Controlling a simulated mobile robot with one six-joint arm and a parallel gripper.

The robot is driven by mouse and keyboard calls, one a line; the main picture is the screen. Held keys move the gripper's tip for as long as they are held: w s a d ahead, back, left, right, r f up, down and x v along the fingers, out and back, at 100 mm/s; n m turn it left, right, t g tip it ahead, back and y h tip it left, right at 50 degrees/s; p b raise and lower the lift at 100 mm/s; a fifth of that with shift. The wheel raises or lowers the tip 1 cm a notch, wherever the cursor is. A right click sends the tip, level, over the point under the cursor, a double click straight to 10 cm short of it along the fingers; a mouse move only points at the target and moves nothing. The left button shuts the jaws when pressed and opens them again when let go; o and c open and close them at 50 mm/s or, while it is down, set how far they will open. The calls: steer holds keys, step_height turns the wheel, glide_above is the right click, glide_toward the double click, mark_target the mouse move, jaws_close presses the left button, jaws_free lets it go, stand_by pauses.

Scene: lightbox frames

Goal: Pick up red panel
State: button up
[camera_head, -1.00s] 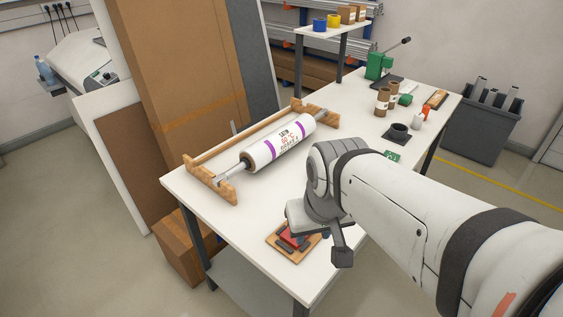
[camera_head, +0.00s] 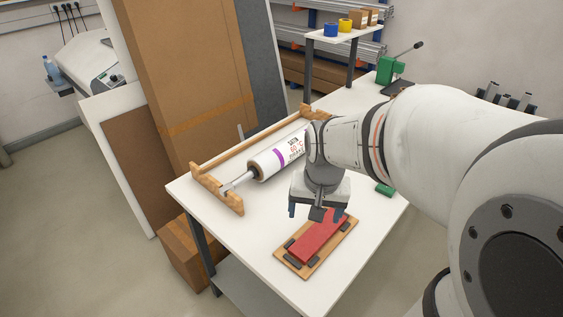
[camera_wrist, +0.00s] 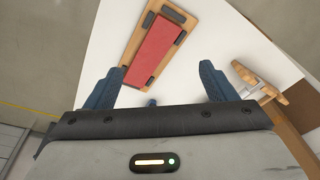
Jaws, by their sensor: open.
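The red panel (camera_head: 318,239) lies flat on a wooden board (camera_head: 288,265) with dark grey blocks around its edges, near the front corner of the white table. It also shows in the wrist view (camera_wrist: 158,52), on the board, above and left of centre. My gripper (camera_head: 318,213) is above the table at the panel's far end and covers part of that end in the head view. In the wrist view, the blue fingers of my gripper (camera_wrist: 160,85) are spread wide with nothing between them. The panel is ahead of the fingertips, nearer the left finger.
A printed roll (camera_head: 275,158) rests in a wooden cradle (camera_head: 222,194) along the table's left side. Cardboard sheets (camera_head: 180,90) lean behind it. A green tool (camera_head: 388,68) stands at the far end. The table left of the board is bare.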

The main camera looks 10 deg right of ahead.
mark_target(319, 232)
steer(key=shift+o, duration=0.4)
steer(key=w+d+f+m, duration=0.2)
steer(key=w+f, duration=0.1)
steer(key=w+d+f+m+g, duration=0.1)
steer(key=w+d+f+m, duration=0.1)
steer(key=w+f, duration=0.1)
steer(key=w+d+f+m+g+p, duration=0.1)
steer(key=w+d+f+m, duration=0.1)
steer(key=f, duration=0.3)
steer(key=shift+w+d+f+m, duration=0.2)
steer(key=shift+w+m, duration=0.2)
steer(key=shift+w, duration=0.15)
steer(key=shift+f, duration=0.3)
step_height(319, 232, down, 2)
steer(key=shift+f+p, duration=0.25)
steer(key=shift+p, duration=0.05)
steer(key=shift+a+f+p, duration=0.1)
steer(key=shift+f+p, duration=0.6)
steer(key=shift+f, duration=1.9)
steer(key=shift+c, duration=0.2)
steer(key=c, duration=1.1)
steer(key=shift+c, duration=0.2)
